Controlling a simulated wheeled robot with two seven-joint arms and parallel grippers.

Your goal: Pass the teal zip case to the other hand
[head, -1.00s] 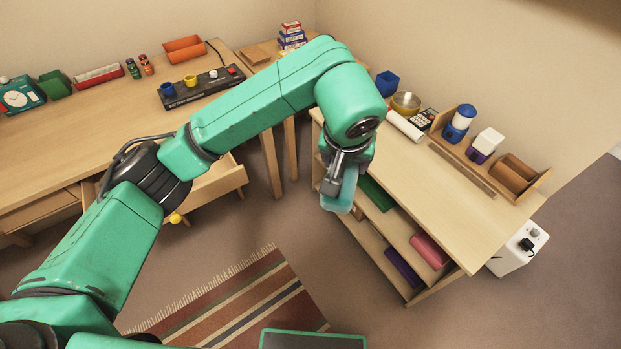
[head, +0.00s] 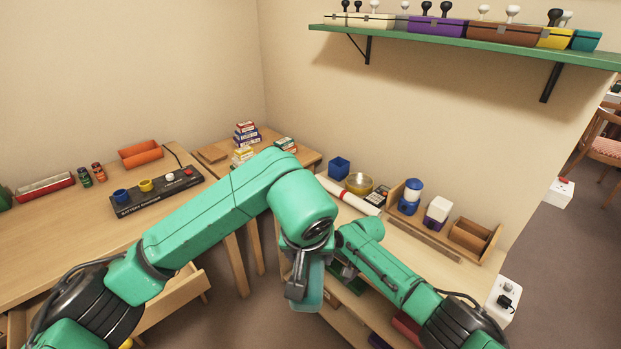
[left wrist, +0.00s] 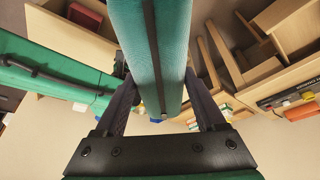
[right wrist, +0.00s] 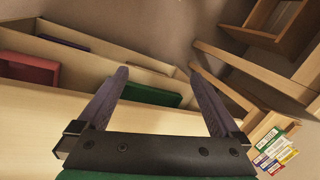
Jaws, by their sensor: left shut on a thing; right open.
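The teal zip case (head: 311,286) hangs below my left wrist in the head view, near the front edge of the shelf unit. My left gripper (head: 297,287) is shut on it. In the left wrist view the case (left wrist: 150,45) stands between the two fingers and runs out of the top of the picture. My right gripper (right wrist: 158,72) is open, with nothing between its fingers in the right wrist view. In the head view my right arm reaches in from the right, close to the left wrist. Its fingers are mostly hidden there. The case does not show in the right wrist view.
The desk (head: 50,245) is at left, with an open drawer (head: 170,307). A green wall shelf (head: 450,50) holds several boxes.

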